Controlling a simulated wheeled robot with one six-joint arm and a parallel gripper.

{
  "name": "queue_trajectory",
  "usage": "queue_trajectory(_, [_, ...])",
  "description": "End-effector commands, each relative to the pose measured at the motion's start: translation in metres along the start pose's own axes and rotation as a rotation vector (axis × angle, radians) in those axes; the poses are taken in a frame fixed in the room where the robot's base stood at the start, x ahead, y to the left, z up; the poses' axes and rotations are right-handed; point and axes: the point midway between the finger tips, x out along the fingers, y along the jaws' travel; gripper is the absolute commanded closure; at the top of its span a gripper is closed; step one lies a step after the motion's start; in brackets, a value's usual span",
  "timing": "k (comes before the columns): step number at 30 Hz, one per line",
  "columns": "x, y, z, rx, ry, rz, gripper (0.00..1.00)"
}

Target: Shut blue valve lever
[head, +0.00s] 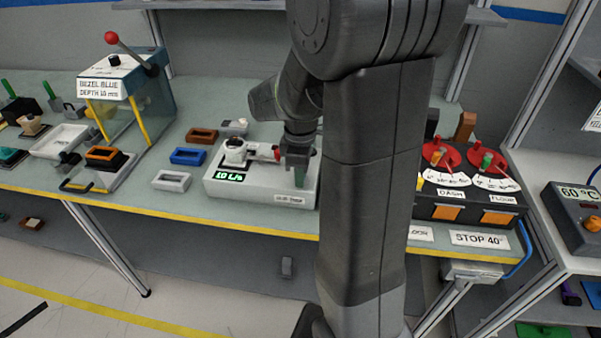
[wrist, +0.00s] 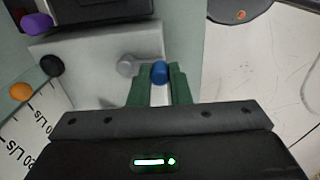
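In the wrist view a blue knob (wrist: 160,72), apparently the end of the valve lever, sits between the tips of my gripper's two green fingers. My gripper (wrist: 161,82) has its fingers apart by about the knob's width; I cannot tell whether they touch it. A grey rounded part (wrist: 127,65) lies just left of the knob on a pale grey block (wrist: 95,52). In the head view my gripper (head: 297,172) points down over the right part of a white module (head: 262,189) with a green display reading about 1.0 L/s. The blue knob is hidden there.
Purple (wrist: 36,23), black (wrist: 53,66) and orange (wrist: 20,91) knobs lie left in the wrist view, near a scale marked L/s. Blue (head: 188,156) and white (head: 171,181) frames lie left of the module. A dial panel (head: 465,190) stands to its right.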

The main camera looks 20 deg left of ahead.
Motion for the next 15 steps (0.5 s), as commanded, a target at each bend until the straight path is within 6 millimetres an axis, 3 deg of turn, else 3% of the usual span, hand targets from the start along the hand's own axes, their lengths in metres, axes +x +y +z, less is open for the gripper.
queue_trajectory(15, [-0.0004, 0.0003, -0.0042, 0.093, 0.0, 0.0, 1.0])
